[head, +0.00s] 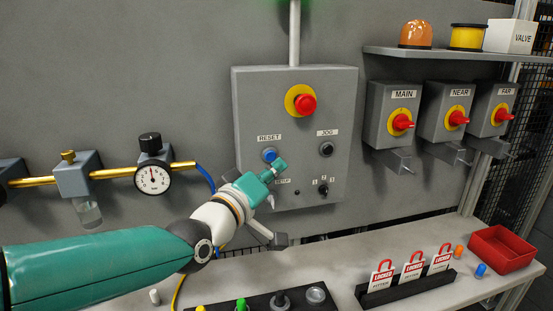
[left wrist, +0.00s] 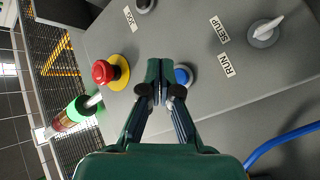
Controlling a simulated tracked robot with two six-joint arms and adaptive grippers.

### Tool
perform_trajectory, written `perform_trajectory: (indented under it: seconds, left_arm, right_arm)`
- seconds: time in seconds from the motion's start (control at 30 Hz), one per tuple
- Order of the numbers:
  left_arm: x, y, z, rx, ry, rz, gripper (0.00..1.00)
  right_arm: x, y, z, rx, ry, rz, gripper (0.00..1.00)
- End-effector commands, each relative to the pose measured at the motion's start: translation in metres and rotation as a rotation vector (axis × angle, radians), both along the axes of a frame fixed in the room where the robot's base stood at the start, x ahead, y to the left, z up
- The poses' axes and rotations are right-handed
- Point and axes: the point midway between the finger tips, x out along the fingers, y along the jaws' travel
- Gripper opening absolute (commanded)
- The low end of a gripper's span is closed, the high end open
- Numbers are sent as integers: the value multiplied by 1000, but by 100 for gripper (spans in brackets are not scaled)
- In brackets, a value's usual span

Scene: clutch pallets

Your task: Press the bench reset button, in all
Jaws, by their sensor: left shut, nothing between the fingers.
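The blue reset button (head: 270,154) sits under a RESET label on the grey control box (head: 250,100). In the left wrist view the button (left wrist: 183,76) shows just right of my fingertips, partly hidden behind them. My left gripper (head: 280,165) is shut and empty, its tips in front of the box, just to the lower right of the button in the head view. In the left wrist view my fingertips (left wrist: 162,72) are pressed together. I cannot tell whether they touch the box. My right gripper is not in view.
A red emergency stop (head: 305,103) is above the button. A black JOG button (head: 326,149) and selectors are nearby. A gauge (head: 152,178) on a brass pipe is at left. The bench holds a LOCKED tag rack (head: 405,288) and red bin (head: 502,248).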

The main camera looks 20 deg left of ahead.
Motion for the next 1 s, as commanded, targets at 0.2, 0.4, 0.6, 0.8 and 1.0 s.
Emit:
perform_trajectory:
  seconds: [0.2, 0.4, 0.6, 0.8, 1.0]
  left_arm:
    - [-19, -13, 1, 0, 0, -4, 0]
    - [-27, -18, 0, 1, 0, -1, 0]
    - [-28, -18, -1, 1, 1, 0, 0]
    - [-27, -18, -1, 1, 1, 0, 0]
    - [-27, -18, -1, 1, 1, 0, 0]
  right_arm:
    - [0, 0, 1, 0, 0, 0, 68]
    - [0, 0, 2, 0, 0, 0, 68]
    - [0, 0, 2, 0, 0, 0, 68]
    - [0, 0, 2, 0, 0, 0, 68]
    - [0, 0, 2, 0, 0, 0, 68]
